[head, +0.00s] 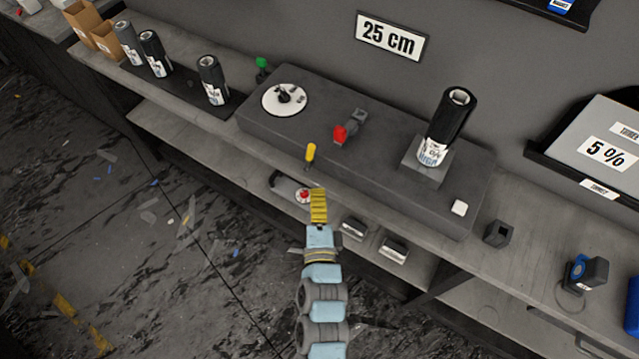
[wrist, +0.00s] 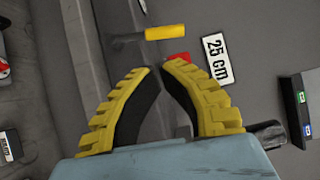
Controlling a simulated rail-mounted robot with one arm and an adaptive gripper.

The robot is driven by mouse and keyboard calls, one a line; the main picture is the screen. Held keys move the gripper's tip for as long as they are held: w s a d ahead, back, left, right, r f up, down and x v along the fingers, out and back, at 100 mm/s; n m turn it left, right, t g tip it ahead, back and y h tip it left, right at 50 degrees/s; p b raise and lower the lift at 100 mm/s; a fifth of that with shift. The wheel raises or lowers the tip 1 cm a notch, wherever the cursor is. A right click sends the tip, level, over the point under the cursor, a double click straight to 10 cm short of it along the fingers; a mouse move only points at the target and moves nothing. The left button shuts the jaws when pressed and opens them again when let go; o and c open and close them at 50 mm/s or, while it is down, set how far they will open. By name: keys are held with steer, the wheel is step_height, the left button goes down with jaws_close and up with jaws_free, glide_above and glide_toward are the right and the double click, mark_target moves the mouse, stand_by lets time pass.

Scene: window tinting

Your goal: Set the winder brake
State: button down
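The winder is a long dark grey block (head: 385,185) on the bench. It carries a white dial with a black knob (head: 285,97), a red-ended lever (head: 342,133), a yellow-handled lever (head: 310,153) at its front edge and a green knob (head: 262,64) behind its left end. I cannot tell which is the brake. My gripper (head: 318,192) is empty in front of the block, just short of the yellow handle. In the wrist view, the yellow handle (wrist: 165,33) lies beyond my fingertips (wrist: 158,67), which are together or nearly so. The red end (wrist: 170,62) is partly hidden by a finger.
A black roll (head: 452,115) stands on the block's right part, near a white button (head: 459,208). Several rolls (head: 212,80) stand at left. A "25 cm" sign (head: 391,37) is on the wall. A lower shelf (head: 190,130) runs below the bench top.

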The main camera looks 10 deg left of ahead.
steer(key=shift+s+d+f, duration=0.1)
steer(key=shift+s+f, duration=0.05)
steer(key=shift+s, duration=0.4)
